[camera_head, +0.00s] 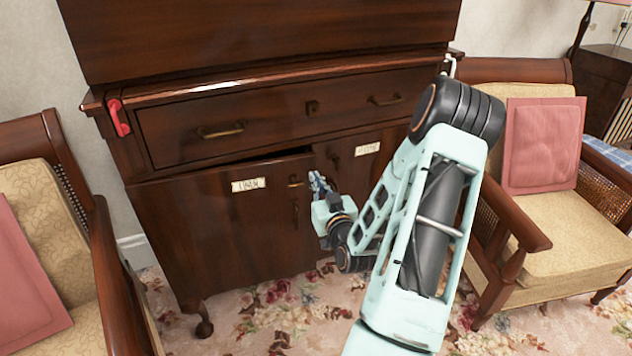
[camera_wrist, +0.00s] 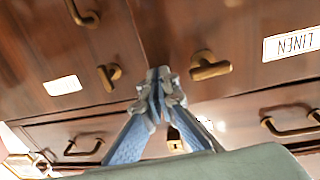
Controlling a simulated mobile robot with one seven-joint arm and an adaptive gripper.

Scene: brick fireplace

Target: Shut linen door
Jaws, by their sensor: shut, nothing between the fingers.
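The linen door (camera_head: 225,225) is the left lower door of a dark wooden cabinet. In the wrist view its label (camera_wrist: 292,43) reads LINEN upside down. A dark gap along its top edge in the head view shows it slightly ajar. Its knob (camera_head: 295,181) is near its right edge and also shows in the wrist view (camera_wrist: 210,68). My gripper (camera_head: 320,182) is shut and empty, just right of that knob by the door's free edge. In the wrist view the closed fingertips (camera_wrist: 160,76) lie between the two door knobs; I cannot tell whether they touch the door.
The right door (camera_head: 385,160) has its own label and knob, close to my gripper. A drawer (camera_head: 270,112) with handles is above both doors. Armchairs stand at the left (camera_head: 50,230) and right (camera_head: 540,190). A red object (camera_head: 119,118) is at the cabinet's upper left.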

